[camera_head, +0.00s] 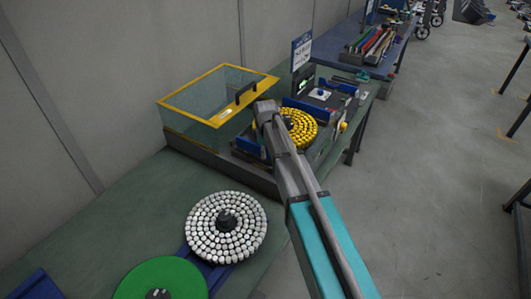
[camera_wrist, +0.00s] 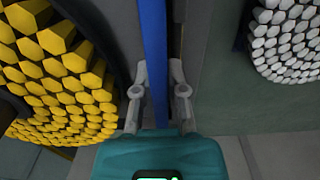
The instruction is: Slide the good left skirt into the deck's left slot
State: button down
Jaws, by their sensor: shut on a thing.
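In the wrist view my gripper (camera_wrist: 160,90) is shut on a long thin blue strip, which looks like the skirt (camera_wrist: 155,50). The strip runs straight up the picture between the two grey fingers. Its lower end is hidden by my teal gripper body. It lies along a grey edge beside the disc of yellow hexagonal pieces (camera_wrist: 60,75). Whether it sits in a slot I cannot tell. In the head view the yellow disc (camera_head: 301,128) is in the fixture on the bench, partly behind my arm. My fingertips are hidden there, and a blue piece (camera_head: 250,146) shows left of the disc.
A clear box with a yellow-framed lid (camera_head: 219,68) stands left of the fixture. A disc of white pieces (camera_head: 226,215) and a green disc (camera_head: 160,280) are on the bench nearer me. The white disc also shows in the wrist view (camera_wrist: 288,42). Open floor lies right.

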jog(key=shift+f+b, duration=0.35)
jog(key=shift+f, duration=0.1)
jog(key=c, duration=0.6)
grip_release()
jog(key=shift+r, duration=0.25)
